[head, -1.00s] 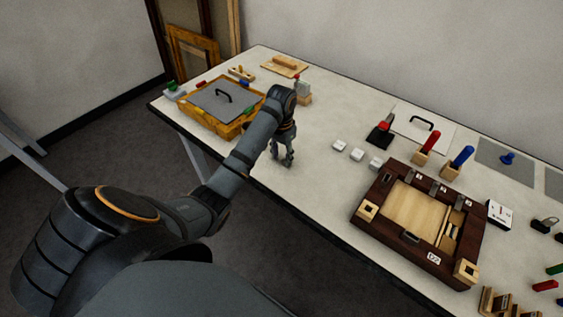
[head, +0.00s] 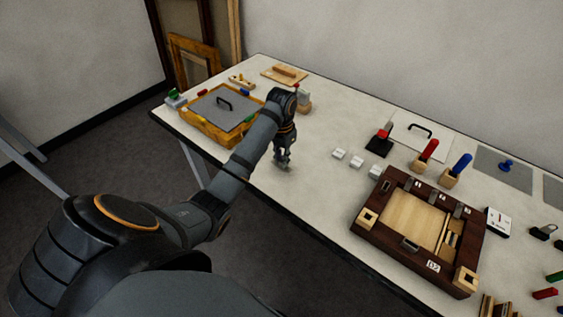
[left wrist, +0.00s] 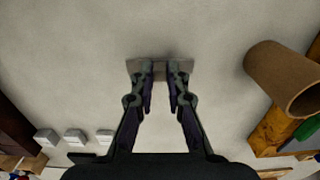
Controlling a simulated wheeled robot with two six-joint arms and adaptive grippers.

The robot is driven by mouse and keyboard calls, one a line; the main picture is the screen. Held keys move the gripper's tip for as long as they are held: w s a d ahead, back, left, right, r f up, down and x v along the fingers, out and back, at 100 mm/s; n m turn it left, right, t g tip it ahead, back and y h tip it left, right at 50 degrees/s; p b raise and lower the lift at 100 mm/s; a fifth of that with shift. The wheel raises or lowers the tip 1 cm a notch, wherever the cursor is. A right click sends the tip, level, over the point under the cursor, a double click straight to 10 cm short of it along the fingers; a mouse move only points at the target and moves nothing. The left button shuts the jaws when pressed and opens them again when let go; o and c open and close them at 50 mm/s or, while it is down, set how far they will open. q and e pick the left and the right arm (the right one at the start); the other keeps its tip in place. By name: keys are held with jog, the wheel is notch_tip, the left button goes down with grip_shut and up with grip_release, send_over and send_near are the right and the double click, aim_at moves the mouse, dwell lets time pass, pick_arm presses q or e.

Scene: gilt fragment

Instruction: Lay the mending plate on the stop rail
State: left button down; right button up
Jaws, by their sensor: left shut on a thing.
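My left gripper (head: 283,165) points down at the bare table left of the white blocks. In the left wrist view its fingertips (left wrist: 160,72) are shut on a small flat grey piece, which looks like the mending plate (left wrist: 160,66). The plate's ends stick out on both sides of the fingers; whether it touches the table I cannot tell. A dark wooden frame (head: 370,237) with a pale wood panel inside and narrow strips at its right side stands to the right. I cannot tell which part is the stop rail. My right gripper is not in view.
Several small white blocks (head: 356,161) lie between gripper and frame. An orange tray (head: 200,129) with a grey handled lid is at the left. A brown tube (left wrist: 275,77) stands near the gripper. Red (head: 428,151) and blue (head: 461,164) handled tools stand behind the frame.

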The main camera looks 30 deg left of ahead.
pick_arm(q)
jog(key=s+d+r+p, duration=0.7)
jog(key=s+r+p, duration=0.4)
jog(key=p, duration=0.4)
jog(key=shift+s+d, duration=0.15)
jog(key=shift+s, duration=0.35)
